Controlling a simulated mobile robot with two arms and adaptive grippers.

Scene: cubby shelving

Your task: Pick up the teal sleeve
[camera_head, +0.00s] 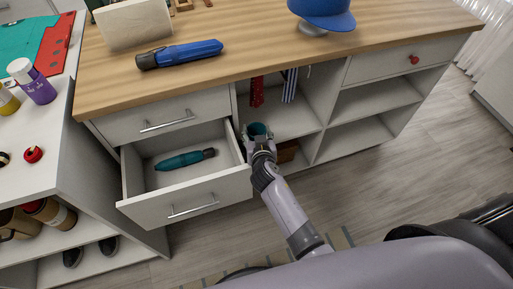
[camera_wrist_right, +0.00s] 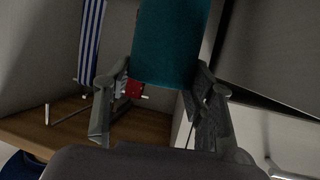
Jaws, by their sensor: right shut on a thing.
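The teal sleeve (camera_head: 257,129) is a short, plain teal tube in front of the open cubby, beside the pulled-out drawer. My right gripper (camera_head: 261,144) is shut on it. In the right wrist view, the teal sleeve (camera_wrist_right: 172,42) fills the space between the two fingers (camera_wrist_right: 160,100), and its far end is cut off by the top edge. A teal folded umbrella (camera_head: 183,160) with a dark handle lies inside the open drawer. My left gripper is not in view.
The open drawer (camera_head: 185,196) juts out left of my right gripper. A red cloth (camera_head: 257,92) and a striped cloth (camera_head: 290,85) hang in the cubby. A blue folded umbrella (camera_head: 180,54) and a blue cap (camera_head: 324,12) are on the wooden counter (camera_head: 255,50). Floor at right is clear.

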